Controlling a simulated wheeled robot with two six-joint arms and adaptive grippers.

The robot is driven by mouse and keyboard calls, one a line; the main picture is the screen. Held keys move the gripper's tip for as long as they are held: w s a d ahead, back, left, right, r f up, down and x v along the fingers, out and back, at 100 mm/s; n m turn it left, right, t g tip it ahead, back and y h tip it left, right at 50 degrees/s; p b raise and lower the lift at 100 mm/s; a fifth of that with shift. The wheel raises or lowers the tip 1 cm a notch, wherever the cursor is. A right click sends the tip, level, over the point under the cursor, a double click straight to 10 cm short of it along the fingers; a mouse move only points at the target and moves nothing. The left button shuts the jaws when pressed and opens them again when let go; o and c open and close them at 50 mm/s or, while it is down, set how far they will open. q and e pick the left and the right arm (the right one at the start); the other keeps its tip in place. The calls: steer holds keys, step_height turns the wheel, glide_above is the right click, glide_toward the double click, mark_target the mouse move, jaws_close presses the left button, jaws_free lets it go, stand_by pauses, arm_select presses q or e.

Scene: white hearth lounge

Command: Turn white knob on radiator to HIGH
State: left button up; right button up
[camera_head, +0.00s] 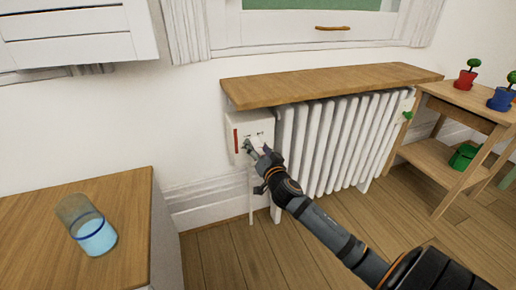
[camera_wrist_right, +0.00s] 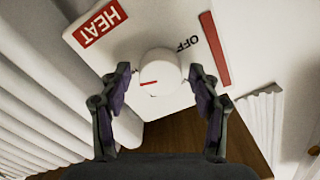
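The white knob (camera_wrist_right: 159,72) sits on a white control box (camera_head: 236,118) at the left end of the white radiator (camera_head: 335,140). In the right wrist view its red pointer line points left, away from the OFF label (camera_wrist_right: 187,43) at upper right. No HIGH label is readable. A red HEAT label (camera_wrist_right: 100,22) is at upper left. My right gripper (camera_wrist_right: 160,74) is open, one finger on each side of the knob with visible gaps; it also shows at the box in the head view (camera_head: 256,153), partly covering the box front. My left gripper is out of view.
A wooden shelf (camera_head: 330,84) overhangs the radiator and box. A wooden cabinet (camera_head: 125,195) with a glass of blue liquid (camera_head: 95,236) stands at left. A small wooden stand (camera_head: 465,97) with potted plants is at right. Wooden floor in front is clear.

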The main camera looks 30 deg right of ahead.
steer(key=shift+r, duration=0.1)
steer(key=v, duration=1.2)
stand_by(0.4)
